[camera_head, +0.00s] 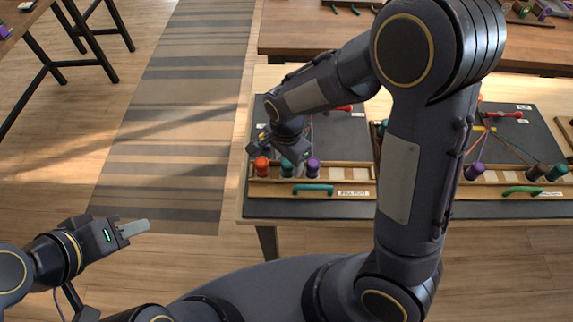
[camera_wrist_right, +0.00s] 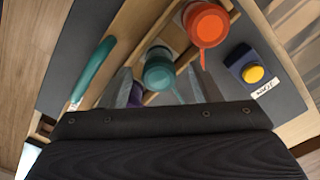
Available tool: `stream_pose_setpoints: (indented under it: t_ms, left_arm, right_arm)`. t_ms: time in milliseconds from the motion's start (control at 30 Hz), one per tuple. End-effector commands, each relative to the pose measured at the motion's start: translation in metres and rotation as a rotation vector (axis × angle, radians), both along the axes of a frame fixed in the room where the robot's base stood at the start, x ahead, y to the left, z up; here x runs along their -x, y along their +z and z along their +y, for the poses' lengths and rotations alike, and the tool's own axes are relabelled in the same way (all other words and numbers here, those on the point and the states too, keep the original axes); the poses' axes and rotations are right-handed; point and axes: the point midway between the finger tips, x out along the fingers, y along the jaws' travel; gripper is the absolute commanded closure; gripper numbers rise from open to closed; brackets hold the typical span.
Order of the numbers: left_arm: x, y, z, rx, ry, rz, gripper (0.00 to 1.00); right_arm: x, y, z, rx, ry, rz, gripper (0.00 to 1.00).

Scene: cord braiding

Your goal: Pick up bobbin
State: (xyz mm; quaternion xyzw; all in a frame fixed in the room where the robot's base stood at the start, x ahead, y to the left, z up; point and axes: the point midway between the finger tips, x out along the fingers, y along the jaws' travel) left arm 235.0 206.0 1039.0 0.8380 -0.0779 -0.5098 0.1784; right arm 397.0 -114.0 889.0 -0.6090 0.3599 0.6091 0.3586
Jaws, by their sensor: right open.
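Three bobbins stand in the wooden rack (camera_head: 335,191) on the left board: an orange bobbin (camera_head: 261,167), a teal bobbin (camera_head: 287,169) and a purple bobbin (camera_head: 313,167). My right gripper (camera_head: 278,156) is open just above and behind them. In the right wrist view, its fingers lie on either side of the teal bobbin (camera_wrist_right: 160,73). The orange bobbin (camera_wrist_right: 207,25) is beside it, and the purple bobbin (camera_wrist_right: 135,94) is partly hidden by a finger. My left gripper (camera_head: 140,228) is over the floor at the lower left, away from the bobbins; its jaw gap does not show.
A teal handle (camera_head: 313,188) is on the rack front. A blue box with a yellow button (camera_wrist_right: 253,74) sits near the orange bobbin. A second rack to the right holds a purple bobbin (camera_head: 474,172) and others. My right arm hides part of the table.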

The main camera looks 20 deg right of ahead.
Motion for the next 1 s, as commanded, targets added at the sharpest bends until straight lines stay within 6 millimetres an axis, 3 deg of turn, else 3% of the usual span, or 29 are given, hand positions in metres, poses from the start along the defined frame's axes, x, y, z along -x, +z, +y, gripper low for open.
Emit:
stream_pose_setpoints:
  t_ms: [333, 700, 1000]
  left_arm:
    - [0.0000, 0.0000, 0.0000, 0.000, 0.000, 0.000, 0.64]
    - [-0.0001, 0.0000, 0.0000, 0.000, 0.000, 0.000, 0.64]
    - [0.0000, 0.0002, 0.0000, 0.000, 0.000, 0.000, 0.64]
  right_arm:
    - [0.0003, -0.0089, 0.0003, -0.001, 0.001, 0.000, 0.44]
    - [0.0002, -0.0086, 0.0002, -0.001, 0.001, 0.000, 0.92]
    - [-0.0002, -0.0059, 0.0004, -0.001, 0.001, -0.003, 0.92]
